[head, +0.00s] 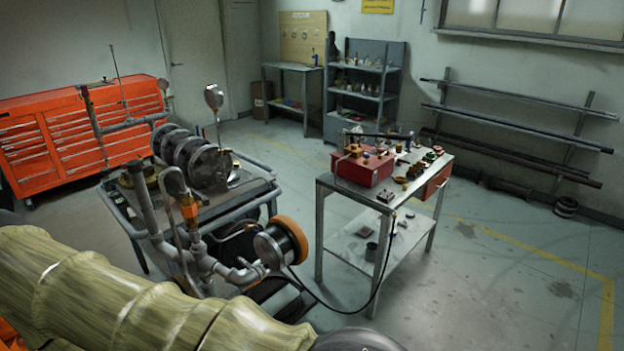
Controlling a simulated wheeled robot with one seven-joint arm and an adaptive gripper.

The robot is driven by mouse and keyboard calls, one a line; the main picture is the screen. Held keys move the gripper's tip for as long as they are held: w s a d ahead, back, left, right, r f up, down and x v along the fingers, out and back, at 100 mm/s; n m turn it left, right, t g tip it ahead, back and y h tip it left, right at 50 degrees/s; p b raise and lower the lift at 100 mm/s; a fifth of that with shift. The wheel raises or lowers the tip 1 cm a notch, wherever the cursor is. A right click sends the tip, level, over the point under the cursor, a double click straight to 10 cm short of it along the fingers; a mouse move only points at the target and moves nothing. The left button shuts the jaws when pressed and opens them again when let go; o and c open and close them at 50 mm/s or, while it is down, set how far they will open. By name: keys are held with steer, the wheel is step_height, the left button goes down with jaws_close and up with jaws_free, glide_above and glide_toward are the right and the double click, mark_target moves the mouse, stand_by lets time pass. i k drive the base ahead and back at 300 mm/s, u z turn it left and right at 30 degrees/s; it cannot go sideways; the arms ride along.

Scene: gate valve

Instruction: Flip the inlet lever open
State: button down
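A pipe assembly (205,262) with grey elbows stands at the left centre, beside and in front of a dark-topped cart (262,187). An orange fitting (189,210) sits on an upright pipe, with a bent grey piece (172,182) above it. An orange-rimmed wheel or reel (290,238) is at the right end of the assembly. I cannot tell which part is the inlet lever or how it is set. A large olive-sleeved arm part, which looks like mine, crosses the lower left and hides the lower pipework. My gripper is not in view.
A metal bench (400,203) with a red box (362,168) and small parts stands right of the cart. A dark hose (375,285) hangs between bench and reel. A red drawer cabinet (70,135) is at the left wall. The floor at right (500,270) is clear.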

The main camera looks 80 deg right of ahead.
mark_target(244, 263)
steer(key=z, duration=1.95)
steer(key=i, duration=0.5)
steer(key=u, duration=1.05)
steer(key=k, duration=1.2)
steer(key=z, duration=0.35)
steer(key=i, duration=0.5)
steer(key=z, duration=0.05)
